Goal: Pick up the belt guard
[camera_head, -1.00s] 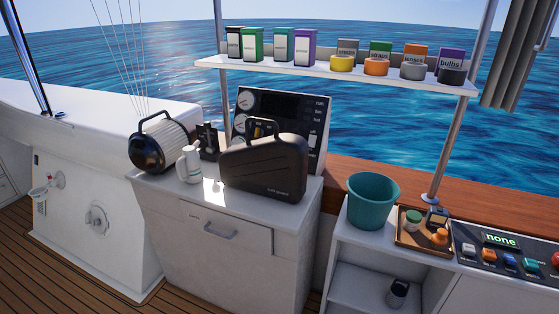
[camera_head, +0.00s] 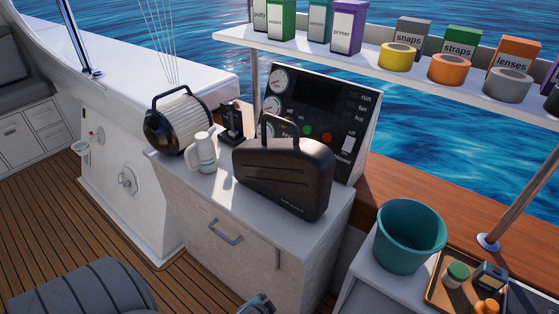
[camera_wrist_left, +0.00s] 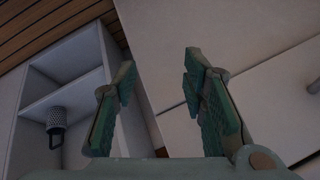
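The belt guard (camera_head: 284,178) is a black, case-like piece with a top handle. It stands upright on the white cabinet top (camera_head: 215,190), in front of the gauge panel. My left gripper (camera_wrist_left: 160,105) is open and empty in the left wrist view, with a wide gap between its green-padded fingers. That view shows cabinet fronts and an open shelf, and no belt guard. A small gripper part (camera_head: 258,304) shows at the bottom edge of the head view, in front of and below the cabinet top; I cannot tell which arm it belongs to.
A white pleated filter (camera_head: 180,122), a white jug (camera_head: 202,152) and a black bracket (camera_head: 232,122) stand left of the guard. The gauge panel (camera_head: 325,100) is close behind. A teal bucket (camera_head: 410,235) and brown tray (camera_head: 440,295) are right. A shelf (camera_head: 380,65) with boxes hangs above.

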